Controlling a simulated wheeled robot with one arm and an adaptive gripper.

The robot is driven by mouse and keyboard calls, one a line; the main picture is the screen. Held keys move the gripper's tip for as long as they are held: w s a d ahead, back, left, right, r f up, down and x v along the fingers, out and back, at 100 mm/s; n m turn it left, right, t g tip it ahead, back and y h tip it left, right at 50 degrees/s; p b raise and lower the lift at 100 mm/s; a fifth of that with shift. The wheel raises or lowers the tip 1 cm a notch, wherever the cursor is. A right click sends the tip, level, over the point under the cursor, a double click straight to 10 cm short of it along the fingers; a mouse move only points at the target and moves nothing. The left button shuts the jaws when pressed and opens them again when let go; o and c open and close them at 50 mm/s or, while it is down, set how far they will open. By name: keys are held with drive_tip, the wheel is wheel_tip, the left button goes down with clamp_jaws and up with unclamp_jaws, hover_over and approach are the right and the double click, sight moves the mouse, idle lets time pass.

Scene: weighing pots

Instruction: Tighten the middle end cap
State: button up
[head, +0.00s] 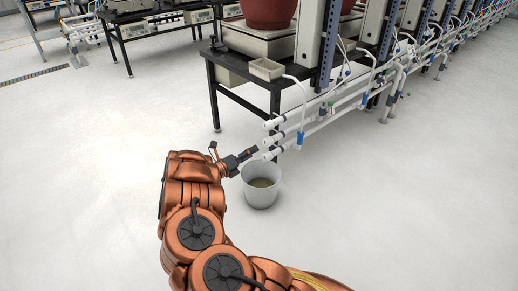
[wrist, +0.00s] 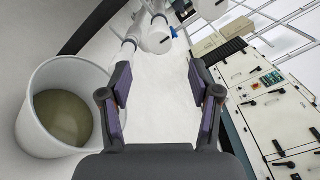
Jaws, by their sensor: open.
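Three white pipes end side by side, one above another, at the near end of the pipe rack in the head view. The middle end cap (head: 268,141) is white, between the upper end cap (head: 269,125) and the lower end cap (head: 269,155). My gripper (head: 252,151) points at these ends from the left, close to the middle and lower ones. In the wrist view my gripper (wrist: 160,75) is open, with nothing between its fingers. A round white cap, seemingly the middle end cap (wrist: 156,41), lies just beyond the fingertips. I cannot tell whether it is loose.
A grey-white bucket (head: 261,197) with murky liquid stands on the floor below the pipe ends; it also fills the left of the wrist view (wrist: 40,140). A black-framed table (head: 214,105) with a red pot (head: 268,12) stands behind. The floor at left is clear.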

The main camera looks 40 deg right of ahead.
drive_tip(key=shift+a, duration=1.2)
